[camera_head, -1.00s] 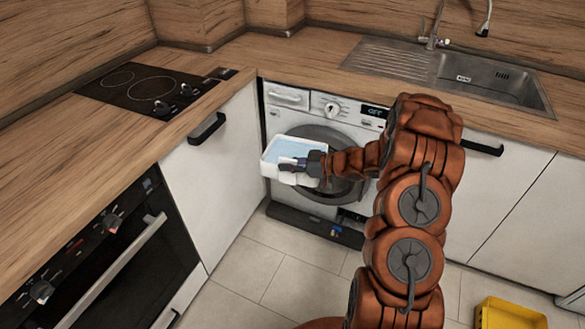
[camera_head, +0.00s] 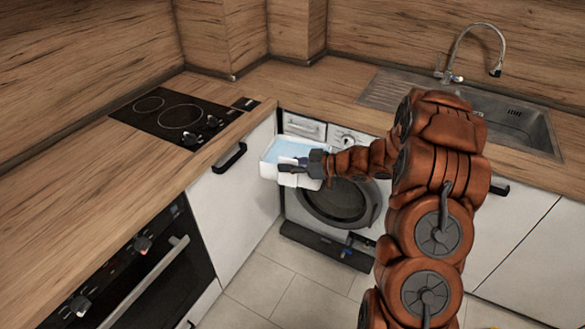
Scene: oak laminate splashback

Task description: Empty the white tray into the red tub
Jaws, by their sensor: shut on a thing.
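My gripper (camera_head: 303,167) is shut on the front side of a white tray (camera_head: 302,180). The tray is held in the air in front of the washing machine's upper left part, near the corner of the cabinets. It looks about level. Its inside shows light blue; whether that is liquid or a blue lining, I cannot tell. The gripper's far finger is partly hidden by the tray. No red tub is in view.
The washing machine (camera_head: 340,205) stands behind the tray with its round door shut. The oak counter (camera_head: 85,175) with a black hob (camera_head: 180,110) runs along the left. A sink (camera_head: 515,125) is at the right. Below, the tiled floor (camera_head: 262,285) is clear.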

